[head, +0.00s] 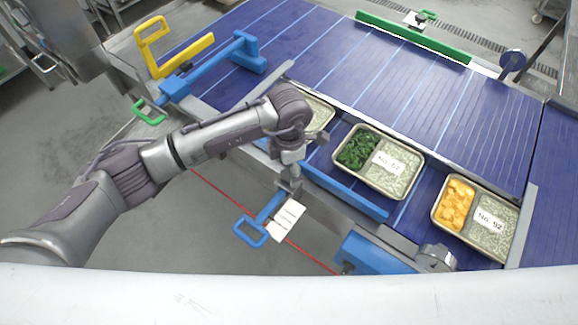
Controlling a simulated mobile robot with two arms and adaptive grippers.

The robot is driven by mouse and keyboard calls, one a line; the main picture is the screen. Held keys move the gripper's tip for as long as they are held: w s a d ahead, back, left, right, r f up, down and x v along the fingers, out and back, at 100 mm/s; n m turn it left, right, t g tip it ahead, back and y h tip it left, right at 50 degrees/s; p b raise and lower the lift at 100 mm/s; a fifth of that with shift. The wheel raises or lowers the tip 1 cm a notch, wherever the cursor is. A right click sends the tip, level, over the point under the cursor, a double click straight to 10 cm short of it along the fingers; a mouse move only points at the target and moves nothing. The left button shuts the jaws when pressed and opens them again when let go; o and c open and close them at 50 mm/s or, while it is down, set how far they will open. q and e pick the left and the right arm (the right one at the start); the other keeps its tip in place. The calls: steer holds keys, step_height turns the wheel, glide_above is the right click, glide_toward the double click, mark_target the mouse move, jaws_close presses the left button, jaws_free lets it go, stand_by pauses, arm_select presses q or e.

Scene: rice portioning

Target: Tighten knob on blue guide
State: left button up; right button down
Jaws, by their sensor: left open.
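My left arm reaches in from the left, and its gripper (290,172) points down at the near edge of the conveyor. It is open, close above the inner end of a blue loop handle (250,232). I cannot tell whether they touch. A long blue guide bar (345,191) runs along the near conveyor edge, just right of the gripper. A knob on the guide cannot be made out; the gripper and wrist cover that spot. My right gripper is not in view.
Trays with greens (365,195) and orange pieces (440,225) sit on the blue conveyor (400,80); another is partly behind my wrist. A white tag (286,220) hangs beside the handle. Yellow (185,58), blue (215,72) and green (415,38) guides stand farther back. Floor is clear lower left.

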mark_target(289, 176)
arm_select(q)
steer(key=shift+f, duration=1.15)
steer(key=c, duration=1.1)
steer(key=shift+w+f+m+b, duration=0.1)
steer(key=shift+m+b, duration=0.2)
steer(key=shift+b, duration=0.25)
steer(key=shift+c, duration=0.2)
steer(key=m+b, duration=1)
steer(key=b, duration=0.7)
steer(key=shift+f, duration=0.1)
steer(key=shift+r+m+b, duration=0.25)
steer(key=shift+m+b, duration=0.75)
steer(key=shift+b, duration=0.05)
